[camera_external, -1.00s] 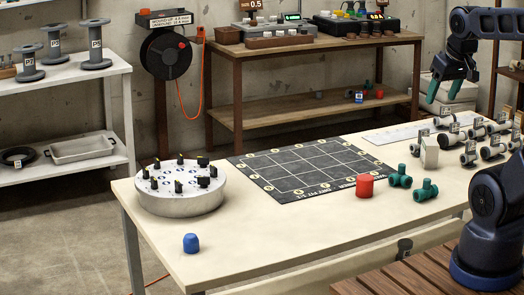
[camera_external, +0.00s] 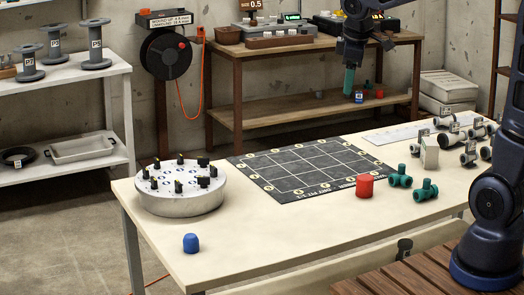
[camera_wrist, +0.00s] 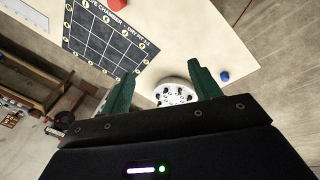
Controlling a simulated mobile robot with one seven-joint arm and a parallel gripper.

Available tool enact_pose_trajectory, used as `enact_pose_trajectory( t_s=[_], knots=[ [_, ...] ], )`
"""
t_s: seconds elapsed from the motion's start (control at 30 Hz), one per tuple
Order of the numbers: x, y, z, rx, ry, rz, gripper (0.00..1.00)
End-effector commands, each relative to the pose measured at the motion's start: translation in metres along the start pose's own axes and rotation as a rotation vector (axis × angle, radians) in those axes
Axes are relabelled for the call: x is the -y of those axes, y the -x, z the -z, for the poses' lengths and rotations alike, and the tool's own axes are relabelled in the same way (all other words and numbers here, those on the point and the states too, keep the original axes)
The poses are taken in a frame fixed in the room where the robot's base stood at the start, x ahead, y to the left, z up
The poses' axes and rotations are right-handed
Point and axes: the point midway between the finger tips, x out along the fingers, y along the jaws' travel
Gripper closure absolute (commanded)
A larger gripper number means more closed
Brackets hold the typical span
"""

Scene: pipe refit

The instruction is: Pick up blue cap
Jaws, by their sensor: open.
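A small blue cap (camera_external: 190,243) stands on the table near its front left corner, in front of the round grey-white turntable. It also shows in the wrist view (camera_wrist: 225,76), right of my gripper's right finger. My gripper (camera_external: 349,80) is high above the far side of the table, far from the cap and to its right. In the wrist view its two green fingers (camera_wrist: 158,88) are apart, with nothing between them.
The round turntable (camera_external: 180,200) with black pegs stands just behind the cap. A red cylinder (camera_external: 364,186), green fittings (camera_external: 400,176) and a black grid mat (camera_external: 300,168) are farther right. The table around the cap is clear.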

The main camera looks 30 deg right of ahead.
Motion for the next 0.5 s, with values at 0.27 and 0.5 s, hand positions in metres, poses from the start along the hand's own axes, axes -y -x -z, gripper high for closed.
enact_pose_trajectory(
  t_s=[0.27,0.5],
  knots=[
    [0.019,-0.043,0.09,0.034,0.3,0.03,0.38],
    [0.052,-0.087,0.162,0.056,0.555,0.057,0.38]
  ],
)
